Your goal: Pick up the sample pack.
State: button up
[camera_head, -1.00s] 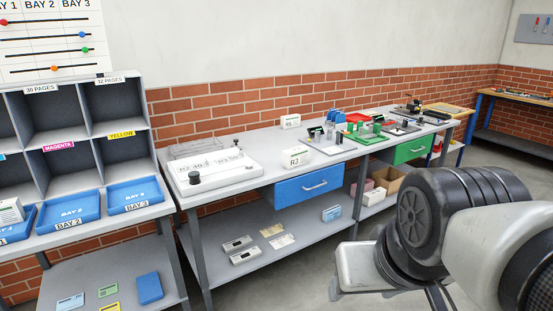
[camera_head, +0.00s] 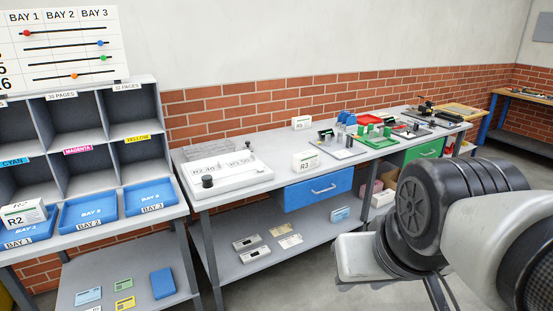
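White packs with printed labels stand in view, and I cannot tell which of them is the sample pack. One pack marked R2 (camera_head: 24,214) sits at the blue Bay 1 tray at the left. One marked R3 (camera_head: 306,162) stands upright near the front edge of the long bench. A smaller white one (camera_head: 301,123) stands at the back of that bench. My arm fills the lower right, far in front of the benches and apart from all the packs. Narrow dark parts show below it, but no gripper fingertips can be made out.
The grey long bench (camera_head: 236,196) carries a white tray with black knobs (camera_head: 232,172) and has a blue drawer (camera_head: 318,189) and a green drawer (camera_head: 424,150). Pigeonholes (camera_head: 77,115) stand at the left. Small flat items lie on the lower shelves.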

aim_at(303, 161)
jog(key=i+l+u, duration=0.15)
jog(key=i+u, duration=0.15)
jog(key=u, duration=0.2)
jog(key=i+l+u, duration=0.25)
jog(key=u, duration=0.25)
jog(key=i+l+u, duration=0.1)
jog(key=l, duration=0.25)
jog(key=i+l+u, duration=0.15)
jog(key=l, duration=0.25)
jog(key=i+l+u, duration=0.1)
jog(key=i+l, duration=0.35)
jog(key=l, duration=0.2)
jog(key=i+l, duration=0.15)
jog(key=l, duration=0.25)
jog(key=i+l, duration=0.15)
jog(key=l, duration=0.2)
jog(key=i+l, duration=0.1)
jog(key=l, duration=0.25)
jog(key=i+l+u, duration=0.1)
jog(key=l, duration=0.25)
jog(key=i+l, duration=0.2)
jog(key=l, duration=0.2)
